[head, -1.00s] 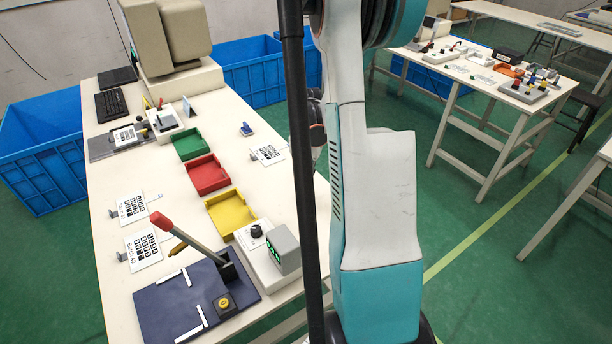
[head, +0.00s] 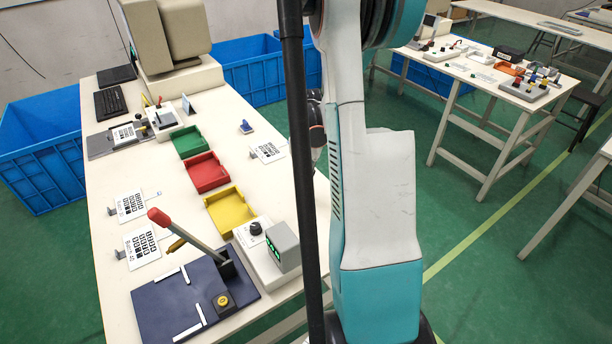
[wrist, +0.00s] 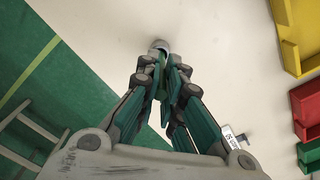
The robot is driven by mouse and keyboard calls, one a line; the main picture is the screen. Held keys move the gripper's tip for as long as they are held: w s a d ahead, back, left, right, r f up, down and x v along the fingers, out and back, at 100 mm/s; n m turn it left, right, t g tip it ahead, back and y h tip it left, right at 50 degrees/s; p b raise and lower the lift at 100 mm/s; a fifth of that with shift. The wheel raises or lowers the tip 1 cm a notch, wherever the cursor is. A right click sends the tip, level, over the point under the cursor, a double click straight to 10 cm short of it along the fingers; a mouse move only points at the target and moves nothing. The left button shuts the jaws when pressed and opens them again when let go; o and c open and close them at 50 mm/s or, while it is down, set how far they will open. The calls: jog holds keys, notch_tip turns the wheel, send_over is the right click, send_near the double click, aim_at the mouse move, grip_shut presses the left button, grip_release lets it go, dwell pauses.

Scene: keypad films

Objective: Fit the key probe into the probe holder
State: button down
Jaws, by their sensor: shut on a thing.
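In the wrist view my gripper (wrist: 163,88) is shut on a small piece with a pale grey rounded end (wrist: 160,45), which I take to be the key probe. Most of it is hidden between the fingers. It is over the pale bench top, with green floor to the left. In the head view my gripper and the probe are hidden. A tester with a grey display box (head: 283,246) and a black round knob or socket (head: 255,228) stands on the bench's right side. I cannot tell which part is the probe holder.
Yellow (head: 231,209), red (head: 207,173) and green (head: 190,142) trays stand in a row. A dark blue press board (head: 170,307) with a red-handled lever (head: 178,228) lies at the near end. White keypad films (head: 143,246) lie at the left.

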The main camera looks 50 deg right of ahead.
jog(key=shift+f+b, duration=0.85)
jog(key=shift+f, duration=0.25)
jog(key=c, duration=1.7)
grip_release()
jog(key=shift+o, duration=0.2)
jog(key=shift+r, duration=0.1)
notch_tip(320, 180, up, 12)
jog(key=shift+f, duration=0.1)
